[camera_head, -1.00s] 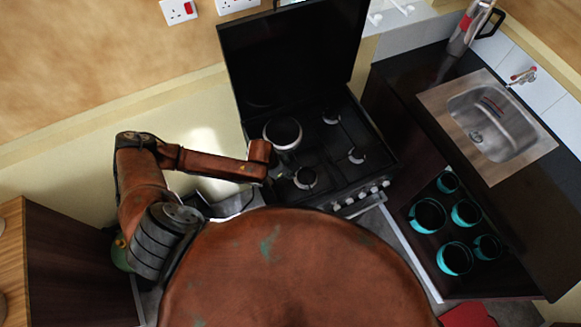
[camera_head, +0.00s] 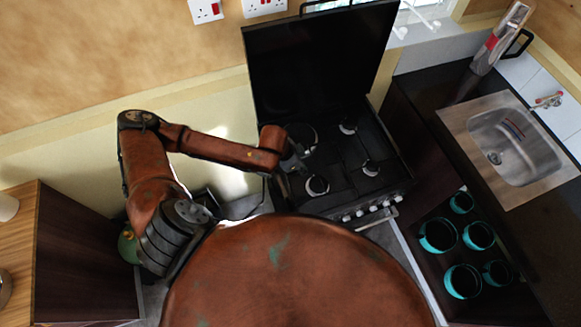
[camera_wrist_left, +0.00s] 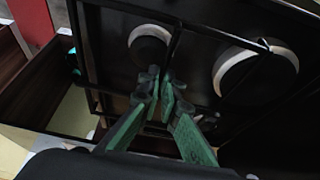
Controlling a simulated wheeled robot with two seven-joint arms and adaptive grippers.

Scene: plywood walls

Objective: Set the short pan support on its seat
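The hob (camera_head: 345,160) is black, with several round burners. My left gripper (camera_head: 293,158) hangs over its left side, between the two left burners; it is small and dark there. In the left wrist view its green fingers (camera_wrist_left: 160,84) point onto the hob and close to a narrow gap at a thin black bar. The bar belongs to a dark frame, which looks like the short pan support (camera_wrist_left: 174,45). Burners with pale rims show behind the bars. Whether the support touches the hob I cannot tell. My right gripper is out of view.
The raised black lid (camera_head: 318,70) stands behind the hob. Knobs (camera_head: 368,209) line its front edge. To the right are a sink (camera_head: 510,140) and an open drawer (camera_head: 425,265) holding several teal-and-black pots. A wooden cabinet (camera_head: 80,255) stands at the left.

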